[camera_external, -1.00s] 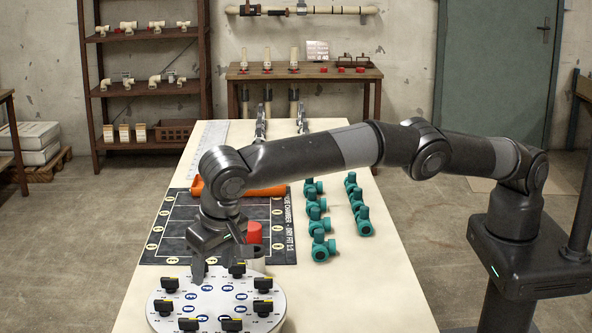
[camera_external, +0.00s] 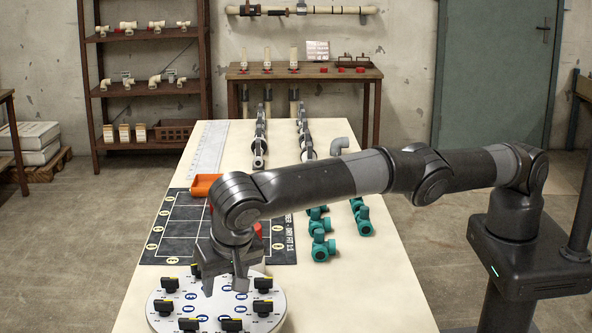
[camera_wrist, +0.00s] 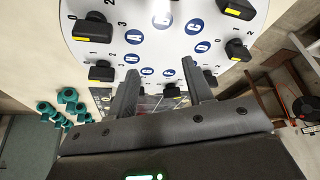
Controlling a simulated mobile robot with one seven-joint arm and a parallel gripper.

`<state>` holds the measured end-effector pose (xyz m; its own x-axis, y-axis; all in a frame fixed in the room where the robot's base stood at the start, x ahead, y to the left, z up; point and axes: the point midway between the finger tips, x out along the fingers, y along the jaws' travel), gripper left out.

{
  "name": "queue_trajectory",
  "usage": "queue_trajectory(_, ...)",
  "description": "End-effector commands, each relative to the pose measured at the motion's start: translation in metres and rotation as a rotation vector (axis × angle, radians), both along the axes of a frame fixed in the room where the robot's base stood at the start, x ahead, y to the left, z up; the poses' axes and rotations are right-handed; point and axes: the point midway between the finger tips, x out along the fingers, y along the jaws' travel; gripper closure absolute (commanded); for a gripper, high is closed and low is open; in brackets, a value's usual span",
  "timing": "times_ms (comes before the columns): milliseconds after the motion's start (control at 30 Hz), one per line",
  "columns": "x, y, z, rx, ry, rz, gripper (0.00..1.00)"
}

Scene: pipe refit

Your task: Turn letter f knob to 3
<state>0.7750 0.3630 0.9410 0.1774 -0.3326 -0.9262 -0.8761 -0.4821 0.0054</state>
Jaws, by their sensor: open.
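A round white dial plate (camera_external: 215,306) lies at the near end of the table, ringed by black knobs with yellow marks. My gripper (camera_external: 224,287) is open and empty over the plate's far half, pointing down. In the wrist view my gripper's two fingers (camera_wrist: 159,76) are spread apart. A black knob (camera_wrist: 172,90) shows between and beyond them. Other knobs show at the left (camera_wrist: 101,71) and right (camera_wrist: 237,50), beside numbers. A blue letter A disc (camera_wrist: 134,37) is legible; I cannot make out which knob is f.
Green pipe fittings (camera_external: 322,249) stand to the right. The table's right front (camera_external: 370,300) is clear.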

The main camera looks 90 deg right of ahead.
Motion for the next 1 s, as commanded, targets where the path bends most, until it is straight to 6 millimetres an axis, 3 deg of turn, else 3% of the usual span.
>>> queue_trajectory(167,0.013,-0.020,0.011,0.034,0.048,0.153,0.67)
queue_trajectory(500,0.033,-0.077,0.040,0.117,0.112,0.741,0.67)
queue_trajectory(800,0.026,-0.122,0.064,0.085,0.048,1.235,0.67)
queue_trajectory(1000,0.017,-0.139,0.072,0.026,0.003,1.440,0.67)
